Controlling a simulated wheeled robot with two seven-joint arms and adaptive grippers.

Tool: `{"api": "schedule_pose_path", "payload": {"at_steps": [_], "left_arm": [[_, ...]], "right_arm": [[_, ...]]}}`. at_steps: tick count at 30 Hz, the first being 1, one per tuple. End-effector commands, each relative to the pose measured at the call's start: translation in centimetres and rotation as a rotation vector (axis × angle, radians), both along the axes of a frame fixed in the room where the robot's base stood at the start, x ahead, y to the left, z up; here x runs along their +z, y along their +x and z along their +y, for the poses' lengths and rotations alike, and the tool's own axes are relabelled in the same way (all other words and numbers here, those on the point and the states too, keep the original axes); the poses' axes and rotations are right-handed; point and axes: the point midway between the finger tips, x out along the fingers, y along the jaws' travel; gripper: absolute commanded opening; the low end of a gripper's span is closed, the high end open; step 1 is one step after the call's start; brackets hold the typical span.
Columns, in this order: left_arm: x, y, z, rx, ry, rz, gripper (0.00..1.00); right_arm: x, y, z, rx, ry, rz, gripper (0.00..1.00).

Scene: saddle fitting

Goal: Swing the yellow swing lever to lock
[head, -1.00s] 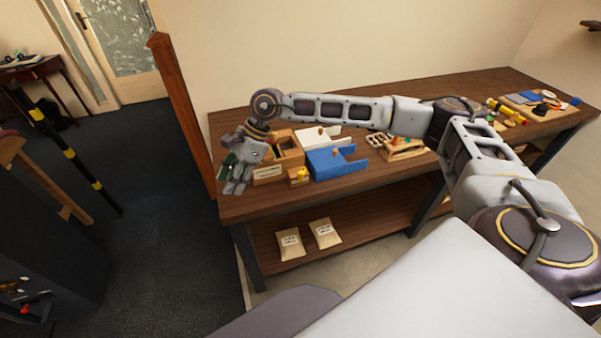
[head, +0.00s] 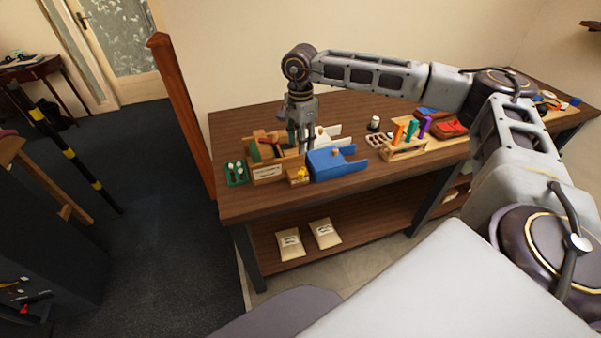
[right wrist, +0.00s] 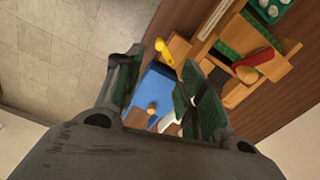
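The yellow swing lever (head: 303,173) sits on a small wooden block (head: 297,181) near the table's front edge, left of the blue fixture (head: 330,166). In the right wrist view the lever (right wrist: 164,52) shows at the top middle, beside the blue fixture (right wrist: 152,92) and beyond the fingertips. My right gripper (head: 303,143) points down above and behind the lever, apart from it. In the right wrist view its two fingers (right wrist: 162,92) are spread with nothing held between them. My left gripper is not in view.
A wooden organiser (head: 266,172) stands left of the lever block, with a green tray (head: 236,173) beyond it. A white fixture (head: 326,136) stands behind the blue one. A rack with coloured handles (head: 405,145) stands to the right. The front strip of table is clear.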

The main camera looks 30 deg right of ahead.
Motion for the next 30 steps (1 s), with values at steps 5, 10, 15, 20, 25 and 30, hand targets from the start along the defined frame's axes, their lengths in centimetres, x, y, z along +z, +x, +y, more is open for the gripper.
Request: {"api": "schedule_pose_path", "payload": {"at_steps": [5,10,15,20,25,30], "left_arm": [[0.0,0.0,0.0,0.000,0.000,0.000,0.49],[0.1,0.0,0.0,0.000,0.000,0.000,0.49],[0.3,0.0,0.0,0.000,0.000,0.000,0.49],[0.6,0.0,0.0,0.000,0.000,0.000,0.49],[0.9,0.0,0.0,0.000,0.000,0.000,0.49],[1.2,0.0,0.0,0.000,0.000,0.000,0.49]], "right_arm": [[-0.1,0.0,0.1,0.000,0.001,0.000,0.40],[-0.6,0.0,0.1,0.000,0.001,0.000,0.40],[-2.1,0.0,0.1,0.000,0.001,0.001,0.40],[-4.0,0.0,0.1,0.000,0.002,0.002,0.40],[-6.2,0.0,0.1,0.000,0.001,0.002,0.40],[-8.5,0.0,0.1,0.000,0.002,0.001,0.40]]}}
